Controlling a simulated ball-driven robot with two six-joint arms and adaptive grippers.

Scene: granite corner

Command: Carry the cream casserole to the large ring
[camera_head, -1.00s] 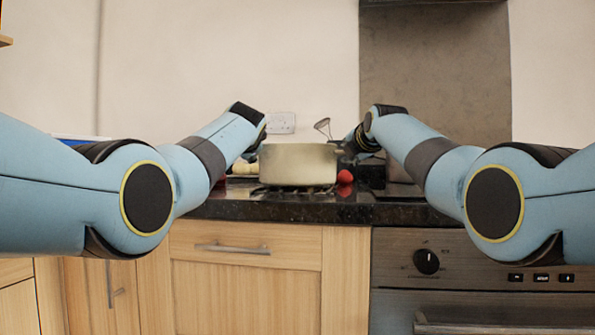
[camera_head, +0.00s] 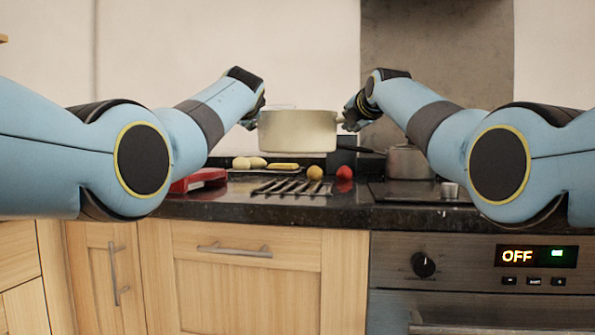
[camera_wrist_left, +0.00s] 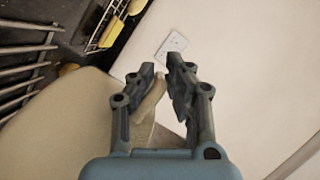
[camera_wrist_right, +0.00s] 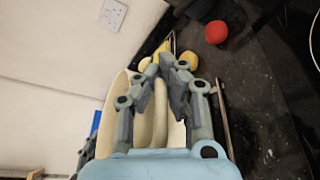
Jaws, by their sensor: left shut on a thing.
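The cream casserole (camera_head: 298,130) hangs level in the air above the counter, between my two grippers. My left gripper (camera_head: 252,115) is at its left side; in the left wrist view its fingers (camera_wrist_left: 160,72) are shut on one loop handle. My right gripper (camera_head: 350,115) is at its right side; in the right wrist view its fingers (camera_wrist_right: 161,65) close around the other handle (camera_wrist_right: 160,115). The dark hob (camera_head: 420,193) lies on the right; I cannot make out the large ring on it.
A slatted metal rack (camera_head: 290,187) lies below the casserole. Near it are a red tomato (camera_head: 345,172), a yellow lemon (camera_head: 314,173) and pale oval things (camera_head: 249,163). A red box (camera_head: 198,180) lies at left. A lidded saucepan (camera_head: 408,162) and small metal cup (camera_head: 449,190) stand on the hob side.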

